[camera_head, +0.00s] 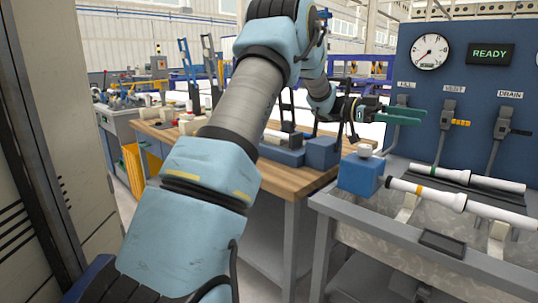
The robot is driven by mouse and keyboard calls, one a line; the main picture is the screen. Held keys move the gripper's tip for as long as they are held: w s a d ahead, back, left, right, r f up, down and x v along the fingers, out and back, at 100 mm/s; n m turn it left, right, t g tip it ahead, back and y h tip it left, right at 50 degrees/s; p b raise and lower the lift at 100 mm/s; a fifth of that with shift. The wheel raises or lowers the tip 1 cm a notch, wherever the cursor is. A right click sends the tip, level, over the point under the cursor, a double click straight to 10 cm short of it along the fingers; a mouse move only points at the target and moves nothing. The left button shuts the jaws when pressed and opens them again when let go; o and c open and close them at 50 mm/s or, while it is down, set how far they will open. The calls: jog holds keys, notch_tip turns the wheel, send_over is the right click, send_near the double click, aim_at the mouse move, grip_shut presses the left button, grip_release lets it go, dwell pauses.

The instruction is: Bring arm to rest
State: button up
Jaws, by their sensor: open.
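My arm reaches up from the lower left and bends over toward the right. My gripper (415,116), with green fingers, hangs in the air in front of the blue panel, above the grey bench. The fingers are open with nothing visible between them. Below it, a white pipe with an orange band (440,196) runs from a blue block (360,174) to the right, out of view. A second white pipe with a green band (468,178) lies behind it on a dark rack. The gripper is apart from both pipes.
The blue panel (470,70) carries a gauge (429,51), a READY display (490,54) and levers labelled FILL, VENT and DRAIN. A wooden-topped workbench (290,180) with blue fixtures stands behind my arm. A grey column (50,140) is close on the left.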

jog(key=w+a+r+n+t+h+p, duration=0.1)
jog(key=w+a+r+n+t+p, duration=0.1)
jog(key=w+a+n+t, duration=0.4)
jog(key=w+a+r+n+t+h+p, duration=0.1)
jog(key=w+r+n+t, duration=0.1)
jog(key=w+n+t, duration=0.65)
jog(key=w+a+f+n+t+y+p, duration=0.1)
jog(key=a+f+n+t+y, duration=0.15)
jog(key=a+t+y, duration=0.4)
jog(key=w+a+f+n+t+y+p, duration=0.1)
jog(key=a+f+n+y, duration=0.2)
jog(key=a, duration=0.7)
jog(key=s+a+f+n+g+y+p, duration=0.1)
jog(key=s+a+f+n+g+y, duration=0.1)
jog(key=s+a+f+y, duration=0.5)
jog(key=s+a+f+n+g+p, duration=0.1)
jog(key=s+a+f+n+g, duration=0.1)
jog(key=s, duration=0.8)
jog(key=s+a+f+n+g+p, duration=0.1)
jog(key=s+a+f+n+g, duration=0.1)
jog(key=s+a+g, duration=0.2)
jog(key=s+a, duration=0.3)
jog(key=s, duration=0.3)
jog(key=shift+s+a+g+h, duration=0.25)
jog(key=shift+a+g+h, duration=0.05)
jog(key=shift+g+h, duration=0.1)
jog(key=shift+f, duration=0.1)
